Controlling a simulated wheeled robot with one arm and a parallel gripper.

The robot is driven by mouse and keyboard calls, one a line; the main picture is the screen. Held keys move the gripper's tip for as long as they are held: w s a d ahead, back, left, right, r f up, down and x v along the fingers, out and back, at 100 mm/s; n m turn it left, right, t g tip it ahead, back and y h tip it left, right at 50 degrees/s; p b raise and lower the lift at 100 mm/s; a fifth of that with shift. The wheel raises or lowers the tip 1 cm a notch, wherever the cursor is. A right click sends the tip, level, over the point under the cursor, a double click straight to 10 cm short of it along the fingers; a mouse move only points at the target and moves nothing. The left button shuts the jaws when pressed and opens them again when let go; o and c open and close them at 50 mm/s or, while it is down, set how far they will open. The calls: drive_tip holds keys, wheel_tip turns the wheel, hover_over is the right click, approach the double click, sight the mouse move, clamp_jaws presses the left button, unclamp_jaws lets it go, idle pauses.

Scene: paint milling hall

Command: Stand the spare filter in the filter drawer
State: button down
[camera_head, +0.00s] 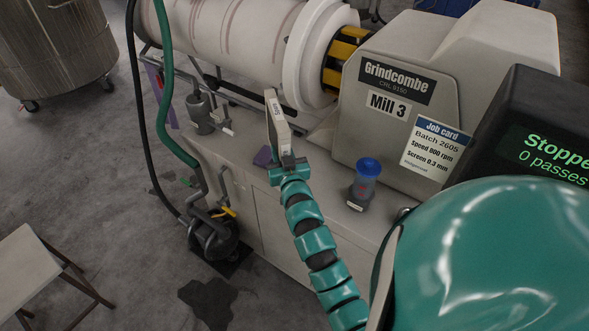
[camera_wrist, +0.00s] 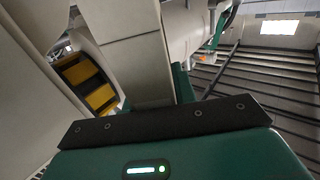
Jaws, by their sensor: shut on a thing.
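My gripper (camera_head: 289,162) is above the bench of the mill at the picture's centre. It is shut on a pale, flat, boxy piece with a dark lower part and a small printed label, which looks like the spare filter (camera_head: 278,122). The piece stands upright, tilted slightly, above my jaws. In the wrist view a pale panel (camera_wrist: 124,62) rises beyond the dark bar of my gripper and is probably the same piece. I cannot make out an open filter drawer in either view.
The mill (camera_head: 405,95) with its white drum (camera_head: 235,35) stands behind. A pump (camera_head: 212,235) with hoses is at the lower left.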

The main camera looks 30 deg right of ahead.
drive_tip(key=d+r+h, duration=0.1)
drive_tip(key=d+r, duration=0.2)
drive_tip(key=d, duration=0.2)
drive_tip(key=shift+m+g, duration=0.3)
drive_tip(key=shift+m, duration=0.2)
drive_tip(key=f, duration=0.3)
drive_tip(key=f+p, duration=0.1)
drive_tip(key=f, duration=0.2)
drive_tip(key=f+p, duration=0.1)
drive_tip(key=f, duration=0.2)
drive_tip(key=shift+w+f, duration=0.2)
drive_tip(key=shift+w, duration=0.05)
drive_tip(key=shift+a+f, duration=0.1)
drive_tip(key=shift+f, duration=0.15)
drive_tip(key=shift+f, duration=0.15)
drive_tip(key=c, duration=1.1)
unclamp_jaws()
drive_tip(key=shift+s, duration=0.1)
